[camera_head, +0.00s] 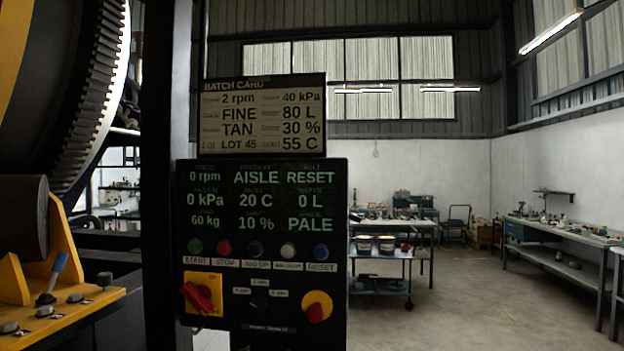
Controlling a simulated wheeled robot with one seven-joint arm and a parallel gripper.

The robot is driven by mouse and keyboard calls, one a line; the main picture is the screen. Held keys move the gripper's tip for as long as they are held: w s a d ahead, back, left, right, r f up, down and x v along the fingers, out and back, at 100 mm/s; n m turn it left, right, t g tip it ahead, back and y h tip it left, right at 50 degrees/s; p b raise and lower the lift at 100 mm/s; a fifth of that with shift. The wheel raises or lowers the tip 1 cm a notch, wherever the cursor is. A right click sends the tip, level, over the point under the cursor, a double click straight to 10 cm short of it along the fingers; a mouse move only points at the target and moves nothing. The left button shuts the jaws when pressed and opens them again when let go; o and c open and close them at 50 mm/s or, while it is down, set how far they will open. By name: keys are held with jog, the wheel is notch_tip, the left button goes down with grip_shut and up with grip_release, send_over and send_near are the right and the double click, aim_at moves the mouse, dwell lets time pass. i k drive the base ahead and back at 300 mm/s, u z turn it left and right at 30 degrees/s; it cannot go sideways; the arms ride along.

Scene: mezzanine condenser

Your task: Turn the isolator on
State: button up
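A dark control panel (263,285) stands upright in the middle left of the head view. At its lower left, a red rotary handle (198,296) sits on a yellow square plate; it looks like the isolator. The handle lies at a slant, and I cannot read any on or off marks. At the lower right of the panel is another red knob (316,311) on a yellow round base. The panel's display (260,198) is lit and reads 0 rpm, 0 kPa, 20 C, 0 L and RESET. My gripper is not in view.
A row of buttons (255,249) and a small black selector (258,301) are on the panel. A batch card (262,115) is above it. A large toothed drum (80,90) and yellow machine frame with a blue-handled lever (55,275) stand left.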

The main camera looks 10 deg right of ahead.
aim_at(200, 296)
jog(key=u, duration=0.9)
jog(key=i, duration=0.5)
jog(key=u, duration=1.8)
